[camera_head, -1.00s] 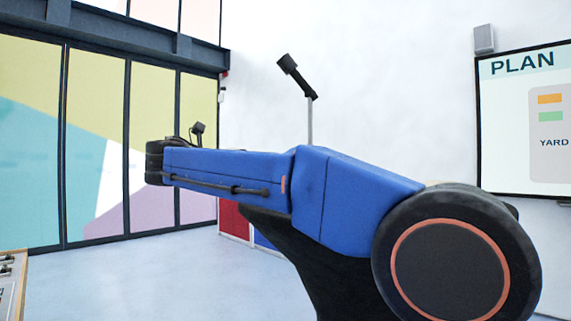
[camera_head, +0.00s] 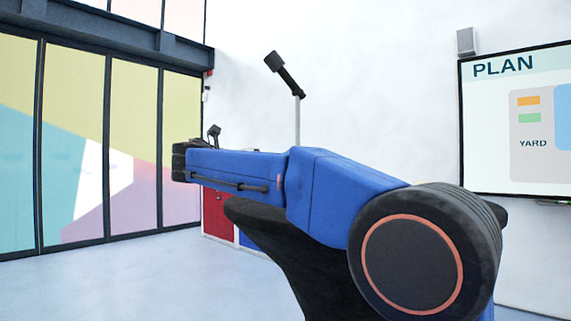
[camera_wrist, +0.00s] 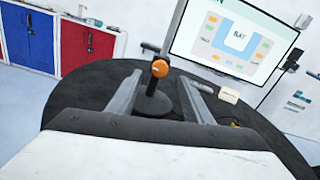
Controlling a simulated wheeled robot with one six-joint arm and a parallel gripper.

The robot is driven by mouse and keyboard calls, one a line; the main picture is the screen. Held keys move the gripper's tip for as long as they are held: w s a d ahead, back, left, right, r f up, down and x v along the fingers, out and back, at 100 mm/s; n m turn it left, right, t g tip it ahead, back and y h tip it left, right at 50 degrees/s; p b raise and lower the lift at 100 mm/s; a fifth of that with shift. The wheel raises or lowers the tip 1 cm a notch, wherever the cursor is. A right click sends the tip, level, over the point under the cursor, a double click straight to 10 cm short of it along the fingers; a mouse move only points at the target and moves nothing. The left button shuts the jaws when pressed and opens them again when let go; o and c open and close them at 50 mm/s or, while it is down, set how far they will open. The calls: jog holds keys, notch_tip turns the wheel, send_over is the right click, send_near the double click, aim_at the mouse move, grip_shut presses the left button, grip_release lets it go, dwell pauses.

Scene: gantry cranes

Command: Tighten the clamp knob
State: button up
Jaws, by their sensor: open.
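My gripper (camera_wrist: 161,79) shows in the wrist view, its two grey fingers apart with nothing held between them. A black post with an orange ball tip (camera_wrist: 160,68) appears between the fingers, beyond them in the picture; whether they touch it I cannot tell. I cannot make out a clamp knob for certain in either view. In the head view my blue arm reaches to the left and my gripper is not visible.
A blue cabinet (camera_wrist: 27,37) and a red cabinet (camera_wrist: 86,48) stand along the wall. A plan screen (camera_head: 520,125) hangs at the right. A small white block (camera_wrist: 228,95) is right of the fingers. The pale floor (camera_head: 120,280) at left looks clear.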

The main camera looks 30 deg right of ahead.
jog(key=shift+x, duration=3.55)
jog(key=shift+c, duration=0.3)
jog(key=c, duration=1)
